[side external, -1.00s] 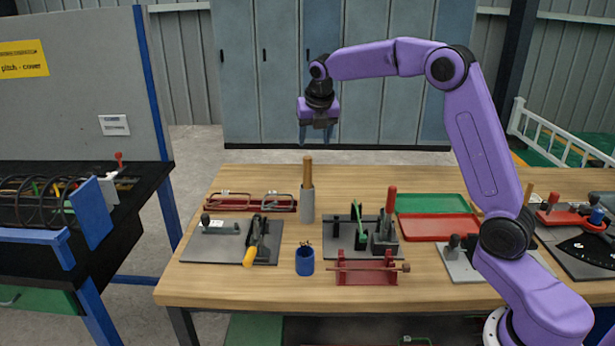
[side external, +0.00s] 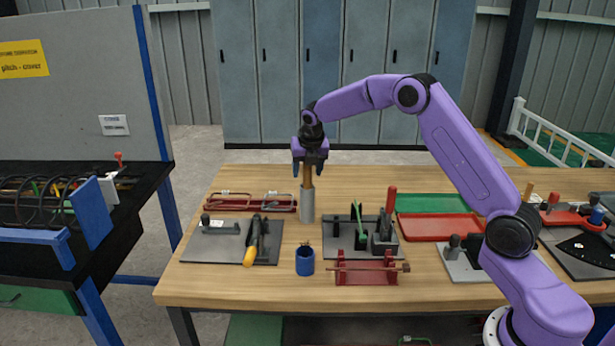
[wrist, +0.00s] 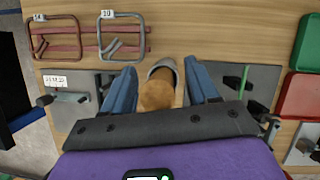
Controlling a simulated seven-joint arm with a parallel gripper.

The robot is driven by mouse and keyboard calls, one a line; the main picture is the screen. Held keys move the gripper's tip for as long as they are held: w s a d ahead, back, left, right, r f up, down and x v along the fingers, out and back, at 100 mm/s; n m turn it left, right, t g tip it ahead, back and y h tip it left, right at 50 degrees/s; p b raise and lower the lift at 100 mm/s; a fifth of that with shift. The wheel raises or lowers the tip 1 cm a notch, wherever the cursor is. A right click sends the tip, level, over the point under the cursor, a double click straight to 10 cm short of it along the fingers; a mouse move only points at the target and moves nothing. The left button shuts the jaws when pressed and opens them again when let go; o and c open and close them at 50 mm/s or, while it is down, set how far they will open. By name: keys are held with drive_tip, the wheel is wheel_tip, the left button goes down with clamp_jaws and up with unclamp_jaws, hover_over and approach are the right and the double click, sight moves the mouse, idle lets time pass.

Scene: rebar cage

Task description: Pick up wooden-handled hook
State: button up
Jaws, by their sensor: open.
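The wooden-handled hook (side external: 309,181) stands upright in a grey cylindrical holder (side external: 307,206), with its wooden handle up; the hook end is hidden inside. In the wrist view the round handle top (wrist: 157,95) shows between the two blue fingers, with the grey holder rim (wrist: 164,66) around it. My gripper (side external: 310,172) is open above the holder, its fingers pointing down on either side of the upper handle. I cannot tell whether either finger touches the handle.
A red rack with wire loops (side external: 254,203) lies behind left. A grey plate with a yellow-handled tool (side external: 248,258) is at left. A blue cup (side external: 305,262) and red stand (side external: 367,271) are in front. A plate with a red-handled tool (side external: 390,205) and trays (side external: 440,228) are at right.

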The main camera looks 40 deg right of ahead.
drive_tip(key=shift+w+d+f, duration=0.1)
drive_tip(key=shift+w+f, duration=0.05)
drive_tip(key=shift+f, duration=0.2)
drive_tip(key=shift+c, duration=0.2)
drive_tip(key=c, duration=1)
drive_tip(key=shift+r, duration=0.1)
